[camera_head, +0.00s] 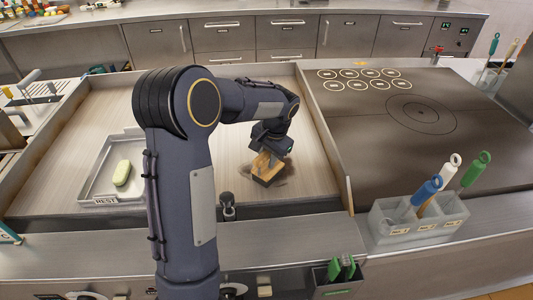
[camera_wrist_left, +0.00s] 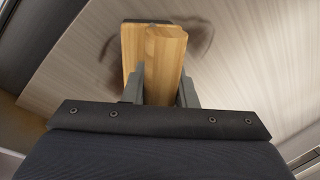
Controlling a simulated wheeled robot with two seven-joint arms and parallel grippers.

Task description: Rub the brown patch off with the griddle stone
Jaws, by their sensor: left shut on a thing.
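The griddle stone, a wooden-handled block (camera_head: 266,169), is at the right of the pale grill plate in the head view. Its light wood handle also shows in the wrist view (camera_wrist_left: 164,60). My left gripper (camera_head: 271,154) is shut on the handle, with one finger on each side. The brown patch (camera_head: 285,178) shows as a dark smear around the block. In the wrist view it shows at the block's right (camera_wrist_left: 202,36) and left sides. The block covers the patch's middle, and I cannot tell whether it touches the plate. My right gripper is not in view.
A grey tray (camera_head: 96,181) with a pale green bar (camera_head: 122,173) is on the plate's left. A raised metal wall (camera_head: 325,140) bounds the plate at right. Beyond it are a dark hob (camera_head: 440,140) and a grey holder (camera_head: 392,231) of colored-handled tools. The plate's back is clear.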

